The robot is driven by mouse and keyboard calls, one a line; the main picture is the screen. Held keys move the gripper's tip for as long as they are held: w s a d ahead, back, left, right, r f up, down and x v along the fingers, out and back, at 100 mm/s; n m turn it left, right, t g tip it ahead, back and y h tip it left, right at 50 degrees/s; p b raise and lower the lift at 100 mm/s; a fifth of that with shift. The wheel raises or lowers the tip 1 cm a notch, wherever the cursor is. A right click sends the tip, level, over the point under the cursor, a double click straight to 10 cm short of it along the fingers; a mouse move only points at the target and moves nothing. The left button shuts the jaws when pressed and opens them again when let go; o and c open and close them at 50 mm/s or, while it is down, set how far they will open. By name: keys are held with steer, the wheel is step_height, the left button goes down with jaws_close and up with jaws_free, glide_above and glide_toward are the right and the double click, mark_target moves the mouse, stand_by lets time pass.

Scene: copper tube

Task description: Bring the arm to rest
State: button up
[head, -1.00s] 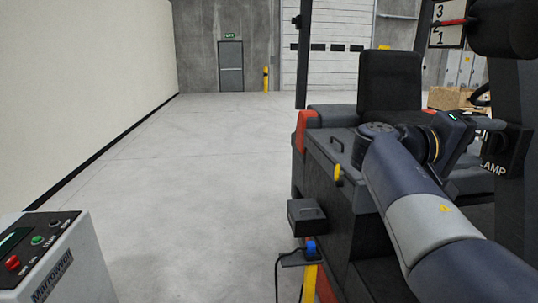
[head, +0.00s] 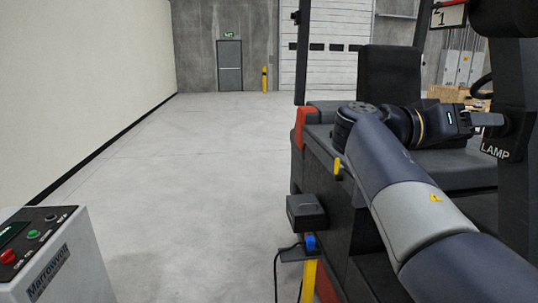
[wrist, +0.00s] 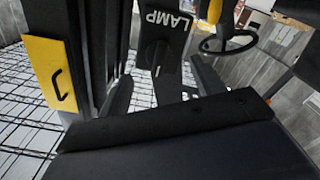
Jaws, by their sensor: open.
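My gripper (head: 488,119) is at the right in the head view, at the end of my bent arm, beside the dark post of the vehicle. In the wrist view its two dark fingers (wrist: 162,92) stand apart, with nothing held between them. Beyond the gap is a black rotary knob (wrist: 156,56) with a white mark, under the LAMP label (wrist: 166,20). The label also shows in the head view (head: 496,152). I cannot tell whether a finger touches the knob or its plate.
The vehicle's black seat (head: 390,88) and dark body lie close around my arm. A steering wheel (wrist: 228,38) is near the gripper. A grey control box (head: 55,270) with buttons stands at lower left. Open floor (head: 200,170) lies between the vehicle and the pale wall.

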steer(key=shift+s+a, duration=0.15)
steer(key=shift+a, duration=1.45)
